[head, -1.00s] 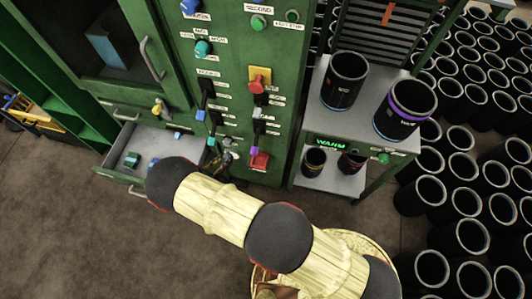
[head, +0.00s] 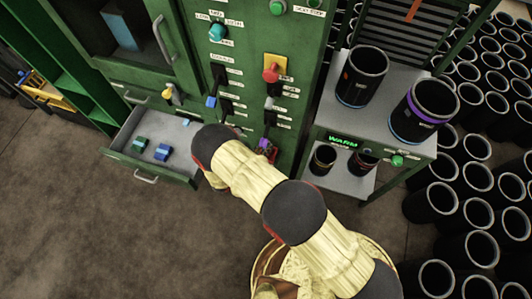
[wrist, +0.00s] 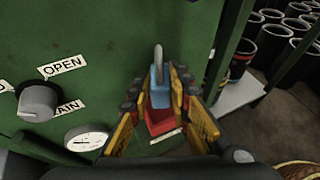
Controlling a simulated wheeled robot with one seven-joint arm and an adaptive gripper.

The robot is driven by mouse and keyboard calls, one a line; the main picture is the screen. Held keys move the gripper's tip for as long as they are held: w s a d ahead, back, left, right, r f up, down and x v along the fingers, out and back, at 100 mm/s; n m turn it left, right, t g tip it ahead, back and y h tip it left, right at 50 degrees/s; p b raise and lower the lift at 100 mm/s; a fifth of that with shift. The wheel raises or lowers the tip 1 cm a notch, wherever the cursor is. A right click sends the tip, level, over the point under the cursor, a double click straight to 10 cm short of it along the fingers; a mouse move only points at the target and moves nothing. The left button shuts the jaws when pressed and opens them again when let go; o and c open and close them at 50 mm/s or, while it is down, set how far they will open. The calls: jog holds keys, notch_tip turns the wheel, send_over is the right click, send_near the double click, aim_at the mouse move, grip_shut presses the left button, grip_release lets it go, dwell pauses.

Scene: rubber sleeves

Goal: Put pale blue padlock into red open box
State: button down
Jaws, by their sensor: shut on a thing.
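In the wrist view my gripper (wrist: 162,84) has yellow and black fingers closed on the pale blue padlock (wrist: 159,94). The padlock's grey shackle points up in the picture. The red open box (wrist: 161,120) shows between the fingers, just below the padlock in the picture. The padlock overlaps its upper part, and I cannot tell the gap in depth. In the head view a bit of the red box (head: 272,154) shows low on the green panel, beside my arm. My arm hides the gripper and the padlock there.
The green panel (head: 245,75) carries knobs and levers close to my arm. An open drawer (head: 178,176) with green and blue blocks juts out at left. A grey shelf (head: 384,115) with black sleeves stands at right, with many more sleeves beyond. A gauge (wrist: 87,138) is near the gripper.

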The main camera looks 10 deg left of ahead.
jog(key=f, duration=0.1)
jog(key=f+b, duration=0.1)
jog(key=f, duration=0.1)
jog(key=shift+w+d+f, duration=0.15)
jog(key=shift+d+f, duration=0.05)
jog(key=shift+d, duration=0.15)
jog(key=shift+d+f, duration=0.1)
jog(key=shift+f, duration=0.2)
jog(key=c, duration=1.9)
grip_release()
jog(key=shift+s+a+r, duration=0.3)
jog(key=shift+s, duration=0.1)
jog(key=p+v, duration=0.2)
jog(key=v, duration=0.9)
jog(key=shift+a, duration=0.1)
